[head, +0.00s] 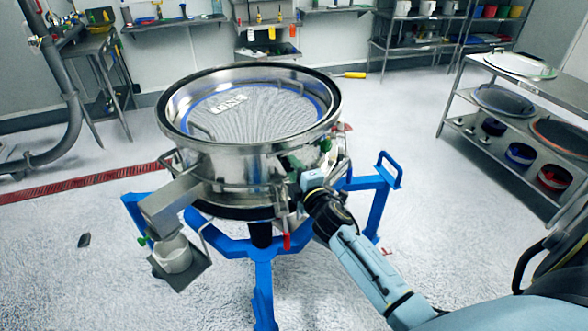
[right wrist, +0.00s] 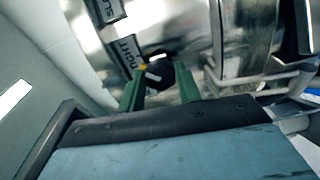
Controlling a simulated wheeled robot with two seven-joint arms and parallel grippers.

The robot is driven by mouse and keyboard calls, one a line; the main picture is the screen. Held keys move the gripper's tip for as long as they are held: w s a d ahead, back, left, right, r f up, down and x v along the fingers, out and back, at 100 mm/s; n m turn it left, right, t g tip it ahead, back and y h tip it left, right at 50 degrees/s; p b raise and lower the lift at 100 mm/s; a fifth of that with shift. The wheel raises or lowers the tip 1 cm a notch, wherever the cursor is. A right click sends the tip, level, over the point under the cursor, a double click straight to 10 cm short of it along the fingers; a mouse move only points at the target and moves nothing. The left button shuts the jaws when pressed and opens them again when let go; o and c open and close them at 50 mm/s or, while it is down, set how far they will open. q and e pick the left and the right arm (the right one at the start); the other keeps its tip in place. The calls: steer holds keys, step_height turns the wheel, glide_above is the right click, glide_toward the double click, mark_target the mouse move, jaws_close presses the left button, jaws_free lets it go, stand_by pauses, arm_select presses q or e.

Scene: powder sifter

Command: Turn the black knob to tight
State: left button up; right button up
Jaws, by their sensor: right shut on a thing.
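The round steel sifter (head: 245,150) stands on a blue frame, its right side facing my right arm. In the right wrist view the black knob (right wrist: 160,74) sits on the steel wall, between the green fingers of my right gripper (right wrist: 162,86). The gripper is shut on it. A yellow mark on the knob lies beside the label reading TIGHT (right wrist: 128,55). Another label, partly cut off and starting with SL (right wrist: 110,8), is further up. In the head view my right gripper (head: 307,183) is at the sifter's side and hides the knob. My left gripper is not in view.
A steel bracket (right wrist: 265,80) stands close to the right of the knob. The blue frame (head: 262,285) spreads its legs below the sifter. A shelf rack (head: 520,110) stands at right; the floor between is clear.

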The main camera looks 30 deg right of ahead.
steer(key=shift+m, duration=0.5)
steer(key=o, duration=1)
steer(key=shift+c, duration=0.2)
steer(key=s+a, duration=0.1)
steer(key=s, duration=1.2)
steer(key=shift+s+a, duration=0.15)
steer(key=shift+a, duration=0.2)
